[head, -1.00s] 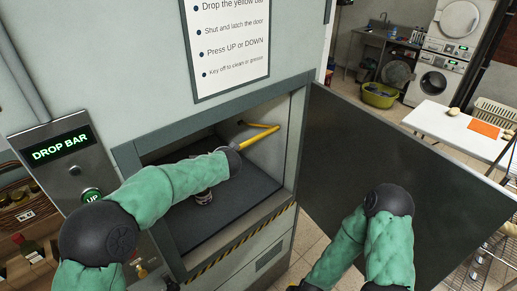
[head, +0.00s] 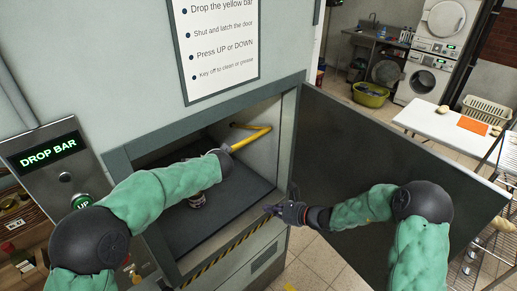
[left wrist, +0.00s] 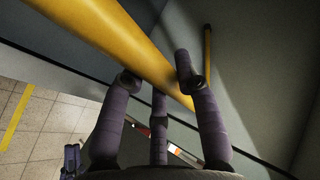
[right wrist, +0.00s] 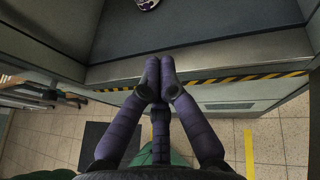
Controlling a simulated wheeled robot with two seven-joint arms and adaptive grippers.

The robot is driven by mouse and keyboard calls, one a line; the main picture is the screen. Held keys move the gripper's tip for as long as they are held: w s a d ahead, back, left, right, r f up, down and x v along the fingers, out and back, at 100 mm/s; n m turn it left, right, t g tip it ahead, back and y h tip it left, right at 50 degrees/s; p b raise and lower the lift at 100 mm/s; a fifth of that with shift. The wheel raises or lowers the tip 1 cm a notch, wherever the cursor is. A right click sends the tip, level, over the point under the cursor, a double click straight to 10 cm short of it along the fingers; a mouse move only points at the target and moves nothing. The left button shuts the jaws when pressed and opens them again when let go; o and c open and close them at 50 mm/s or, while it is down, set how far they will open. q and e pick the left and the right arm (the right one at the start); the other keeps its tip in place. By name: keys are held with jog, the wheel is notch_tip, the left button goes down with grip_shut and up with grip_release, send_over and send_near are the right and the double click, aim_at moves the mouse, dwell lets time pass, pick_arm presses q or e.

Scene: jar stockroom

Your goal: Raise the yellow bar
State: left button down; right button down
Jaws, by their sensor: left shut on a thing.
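The yellow bar (head: 250,137) is inside the open lift compartment, bent at its right end, with one leg running back to the rear. In the left wrist view the bar (left wrist: 130,38) passes between the fingers of my left gripper (left wrist: 160,85), which is shut on it. In the head view the left gripper is mostly hidden at the end of my left arm. My right gripper (head: 270,209) is at the compartment's front edge; in the right wrist view (right wrist: 160,78) its fingertips are together and empty.
A jar (head: 197,200) stands on the compartment floor below my left arm. The open dark door (head: 350,150) stands at the right, behind my right arm. The control panel (head: 50,160) reads DROP BAR and has a green UP button (head: 81,201). A white table (head: 450,128) is farther right.

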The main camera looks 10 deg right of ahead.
jog(key=w+d+r+m+t, duration=0.2)
jog(key=w+d+r+t, duration=0.15)
jog(key=r, duration=0.25)
jog(key=w+d+r+m+t, duration=0.2)
jog(key=w+r, duration=0.2)
jog(key=r, duration=0.2)
jog(key=r+x, duration=0.2)
jog(key=x, duration=1)
jog(key=shift+w+r, duration=0.25)
jog(key=shift+w, duration=0.1)
jog(key=shift+a, duration=0.1)
jog(key=shift+w+a+r, duration=0.1)
jog(key=shift+w+r, duration=0.1)
jog(key=shift+r, duration=0.75)
pick_arm(q)
jog(key=c, duration=0.9)
grip_release()
jog(key=shift+f, duration=0.1)
